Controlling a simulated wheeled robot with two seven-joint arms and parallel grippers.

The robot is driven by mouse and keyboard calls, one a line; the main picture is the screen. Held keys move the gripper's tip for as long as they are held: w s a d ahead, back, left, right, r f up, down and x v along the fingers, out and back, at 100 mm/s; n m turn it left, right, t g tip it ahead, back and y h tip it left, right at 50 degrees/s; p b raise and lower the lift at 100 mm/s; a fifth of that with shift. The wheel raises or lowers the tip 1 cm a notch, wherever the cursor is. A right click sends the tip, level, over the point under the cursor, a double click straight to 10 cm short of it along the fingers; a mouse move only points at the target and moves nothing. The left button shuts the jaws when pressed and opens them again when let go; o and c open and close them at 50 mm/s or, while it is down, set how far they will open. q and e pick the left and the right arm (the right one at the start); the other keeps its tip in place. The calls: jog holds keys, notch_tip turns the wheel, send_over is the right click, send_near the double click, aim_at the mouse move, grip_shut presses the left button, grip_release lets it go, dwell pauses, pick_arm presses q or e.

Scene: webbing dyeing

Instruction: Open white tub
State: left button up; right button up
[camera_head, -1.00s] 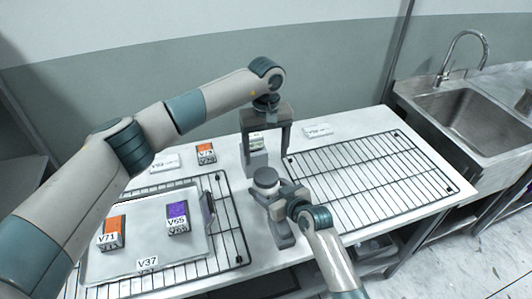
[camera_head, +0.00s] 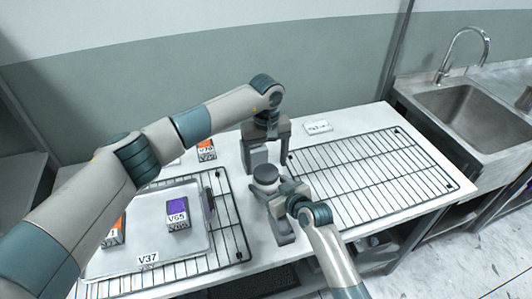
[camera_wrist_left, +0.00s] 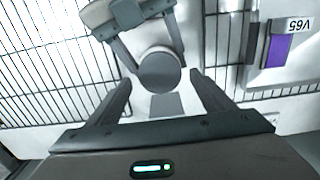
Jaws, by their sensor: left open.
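The white tub (camera_head: 266,186) with a round grey lid (camera_head: 265,173) stands upright near the middle of the table, between the two racks. Its lid also shows from above in the left wrist view (camera_wrist_left: 158,72). My right gripper (camera_head: 268,192) comes from the front right, with its fingers on both sides of the tub, closed around its body below the lid. My left gripper (camera_head: 266,160) points down just above and behind the lid. It is open and empty; in the left wrist view its two fingers (camera_wrist_left: 160,85) are spread wide, with the lid beyond and between them.
A metal tray (camera_head: 150,236) on the left rack (camera_head: 234,225) holds orange and purple labelled boxes, including V65 (camera_head: 177,215). The right rack (camera_head: 375,175) is empty. An orange box (camera_head: 206,149) and a white card (camera_head: 318,127) lie at the back. A sink (camera_head: 465,120) is at right.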

pick_arm(q)
jog(key=shift+f, duration=1.4)
